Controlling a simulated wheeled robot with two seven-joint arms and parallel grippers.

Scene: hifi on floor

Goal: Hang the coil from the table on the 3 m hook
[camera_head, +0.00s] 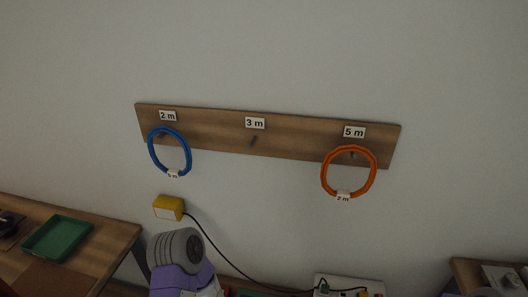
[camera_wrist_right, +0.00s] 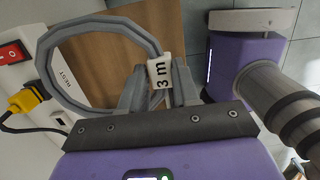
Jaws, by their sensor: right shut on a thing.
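A grey coil (camera_wrist_right: 97,28) with a white tag reading "3 m" (camera_wrist_right: 160,73) shows in the right wrist view. My right gripper (camera_wrist_right: 160,88) is shut on the coil at its tag, and the loop extends to the left of the fingers. In the head view, the 3 m hook (camera_head: 253,141) is a bare dark peg on the wooden wall board (camera_head: 215,135), below the "3 m" label (camera_head: 255,123). My right gripper and the grey coil cannot be made out in the head view. My left gripper is not in view.
A blue coil (camera_head: 152,153) hangs on the 2 m hook. An orange coil (camera_head: 323,172), tagged "2 m", hangs on the 5 m hook. Below are a yellow box (camera_head: 168,207) with a black cable, a power strip (camera_head: 348,286) and a green tray (camera_head: 57,238).

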